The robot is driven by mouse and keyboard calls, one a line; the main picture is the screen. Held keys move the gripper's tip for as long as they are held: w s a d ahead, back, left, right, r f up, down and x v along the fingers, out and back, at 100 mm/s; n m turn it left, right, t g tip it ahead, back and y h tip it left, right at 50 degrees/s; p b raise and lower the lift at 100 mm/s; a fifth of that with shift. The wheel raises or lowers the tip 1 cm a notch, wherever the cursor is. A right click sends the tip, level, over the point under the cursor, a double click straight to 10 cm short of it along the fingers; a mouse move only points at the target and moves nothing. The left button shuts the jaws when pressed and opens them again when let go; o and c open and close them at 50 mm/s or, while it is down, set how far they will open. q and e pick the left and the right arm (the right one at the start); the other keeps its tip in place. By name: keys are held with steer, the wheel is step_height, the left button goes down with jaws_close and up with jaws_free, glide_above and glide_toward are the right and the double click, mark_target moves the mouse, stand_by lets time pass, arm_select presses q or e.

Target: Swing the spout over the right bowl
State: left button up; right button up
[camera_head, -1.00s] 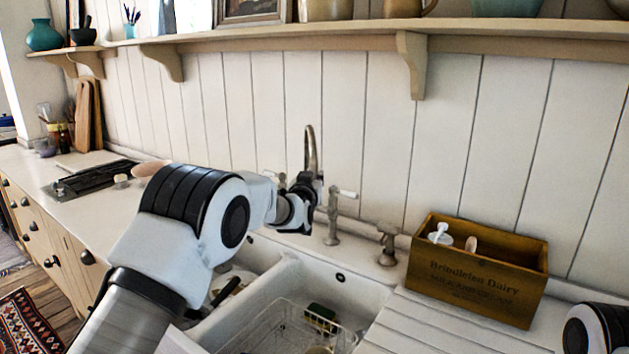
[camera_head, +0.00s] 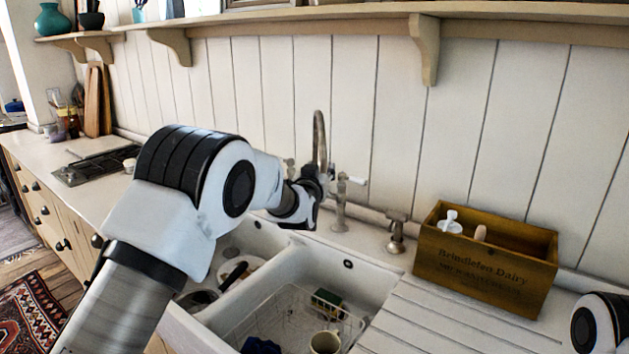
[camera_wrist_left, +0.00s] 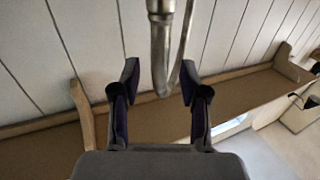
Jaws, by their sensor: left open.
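The metal spout (camera_head: 319,140) is an arched tap pipe on the wall side of a white double sink. The right bowl (camera_head: 367,283) holds a wire rack. The left bowl (camera_head: 256,236) is partly behind my left arm. My left gripper (camera_head: 314,185) is at the spout, above the sink, and hides its lower part in the head view. In the left wrist view, the two fingers of my gripper (camera_wrist_left: 158,82) are open, one on each side of the spout (camera_wrist_left: 160,50), with gaps beside it. Which bowl the spout's outlet is over is hidden. My right gripper is out of view.
Tap handles (camera_head: 352,181) stand just right of the gripper. A soap pump fitting (camera_head: 397,232) and a wooden crate (camera_head: 490,277) stand farther right. A mug (camera_head: 325,342) and sponge (camera_head: 327,300) are in the right bowl. A shelf (camera_head: 380,24) runs above.

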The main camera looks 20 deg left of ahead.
arm_select(q)
steer(key=s, duration=0.8)
steer(key=shift+d, duration=0.15)
steer(key=shift+s+f, duration=0.1)
